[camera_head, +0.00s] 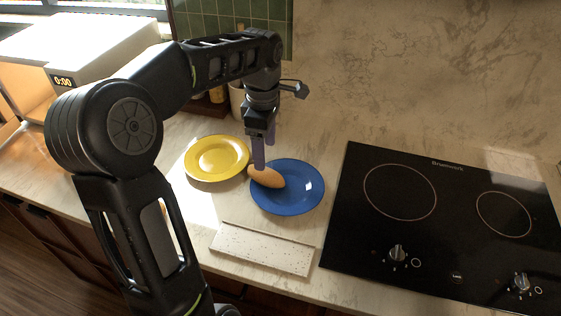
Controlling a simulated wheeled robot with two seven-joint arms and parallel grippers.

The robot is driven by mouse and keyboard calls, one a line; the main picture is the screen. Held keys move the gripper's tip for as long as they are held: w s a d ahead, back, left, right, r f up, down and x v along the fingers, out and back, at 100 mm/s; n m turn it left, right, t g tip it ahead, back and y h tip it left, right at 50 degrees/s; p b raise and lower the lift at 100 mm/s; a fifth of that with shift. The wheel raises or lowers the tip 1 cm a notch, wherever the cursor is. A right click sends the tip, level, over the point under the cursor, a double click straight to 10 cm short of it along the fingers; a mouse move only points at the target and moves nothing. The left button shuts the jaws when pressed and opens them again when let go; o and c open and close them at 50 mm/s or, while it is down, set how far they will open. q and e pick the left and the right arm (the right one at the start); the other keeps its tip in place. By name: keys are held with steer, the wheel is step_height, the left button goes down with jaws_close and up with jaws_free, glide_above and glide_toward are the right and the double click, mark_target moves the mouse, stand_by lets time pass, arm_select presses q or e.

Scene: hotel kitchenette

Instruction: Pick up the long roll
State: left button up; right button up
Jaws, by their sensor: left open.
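The long roll (268,178) is a light brown bread roll. It lies at the left side of the blue plate (305,206), with its left end near the yellow plate's edge. My left gripper (263,160) points down from above, with its fingertips at the roll's upper left part. Its fingers are open, and one finger partly hides the roll's far side. I cannot tell whether the fingers touch the roll. My right gripper is not in view.
A yellow plate (214,159) stands left of the blue plate. A speckled white tray (262,249) lies in front. A black cooktop (440,232) with knobs is at the right. A white oven-like appliance (95,48) with a clock stands at the left. A pale container (237,101) is behind my gripper.

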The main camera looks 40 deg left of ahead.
mark_target(266, 171)
arm_select(q)
steer(key=shift+s, duration=0.15)
steer(key=shift+f, duration=1.3)
steer(key=shift+f+p, duration=0.3)
steer(key=shift+p, duration=0.1)
step_height(266, 171, down, 4)
steer(key=shift+d+r+p, duration=0.15)
steer(key=shift+r+p, duration=0.05)
steer(key=shift+p, duration=0.4)
steer(key=shift+f, duration=0.5)
